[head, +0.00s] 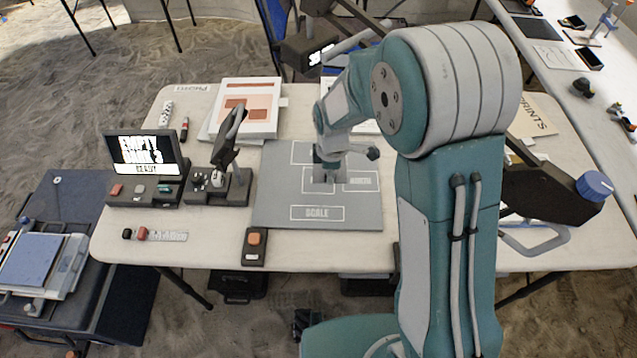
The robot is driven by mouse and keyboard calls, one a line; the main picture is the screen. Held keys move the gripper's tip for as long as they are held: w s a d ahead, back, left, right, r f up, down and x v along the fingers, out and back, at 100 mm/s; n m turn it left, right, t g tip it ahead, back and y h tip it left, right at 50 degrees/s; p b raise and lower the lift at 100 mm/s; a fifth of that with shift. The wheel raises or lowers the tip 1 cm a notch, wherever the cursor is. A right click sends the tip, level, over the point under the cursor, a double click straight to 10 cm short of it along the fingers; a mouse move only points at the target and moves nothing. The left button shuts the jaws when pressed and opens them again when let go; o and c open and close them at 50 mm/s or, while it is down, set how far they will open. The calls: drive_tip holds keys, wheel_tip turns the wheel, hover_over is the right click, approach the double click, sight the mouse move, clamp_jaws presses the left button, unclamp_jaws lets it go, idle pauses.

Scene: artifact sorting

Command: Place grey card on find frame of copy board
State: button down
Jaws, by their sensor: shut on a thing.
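The copy board (270,200) is a flat grey panel on the white table, with several white-outlined frames. One frame at the front is labelled SCALE (317,213). A central frame (309,188) is partly covered by my gripper, so its label cannot be read. Another labelled frame (361,181) lies to its right, and one more is at the back, partly covered. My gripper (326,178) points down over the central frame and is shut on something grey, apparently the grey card. My own wrist hides most of it, and I cannot tell whether it touches the board.
Left of the board stand a screen (145,155) reading EMPTY BANK 3 and a dark device with a raised arm (218,186). An orange-button box (254,246) is at the board's front left. Papers (245,108) lie behind. A blue-knobbed dark fixture (555,192) is at right.

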hover_over(318, 190)
drive_tip(key=f, duration=0.2)
drive_tip(key=s+f, duration=0.1)
drive_tip(key=f, duration=0.1)
drive_tip(key=shift+d+f, duration=0.1)
drive_tip(key=shift+d, duration=0.15)
drive_tip(key=shift+w+f, duration=0.25)
drive_tip(key=f, duration=0.3)
drive_tip(key=shift+w+a+f, duration=0.15)
drive_tip(key=shift+w+f, duration=0.05)
drive_tip(key=shift+f, duration=0.05)
drive_tip(key=shift+a+f, duration=0.15)
drive_tip(key=shift+a, duration=0.05)
drive_tip(key=shift+f, duration=0.1)
drive_tip(key=c, duration=0.7)
unclamp_jaws()
drive_tip(key=shift+d, duration=0.15)
drive_tip(key=shift+c, duration=0.2)
